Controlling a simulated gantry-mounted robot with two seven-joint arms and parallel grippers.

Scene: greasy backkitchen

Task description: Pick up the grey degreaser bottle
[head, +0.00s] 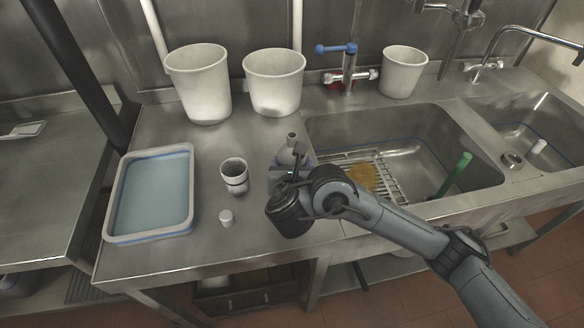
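The grey degreaser bottle (290,155) stands upright on the steel counter, left of the large sink. Only its narrow neck and upper body show; my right arm's wrist hides the lower part. My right gripper (288,176) is at the bottle's near side, with its fingers mostly hidden behind my own wrist. I cannot tell whether the fingers touch the bottle or are closed on it. My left gripper is not in view.
A grey cup (234,178) and a small white cap (226,217) stand left of my wrist. A tray of bluish liquid (113,205) lies further left. White buckets (199,85) line the back. The sink (420,125) holds a wire rack (385,180) and a green object (457,172).

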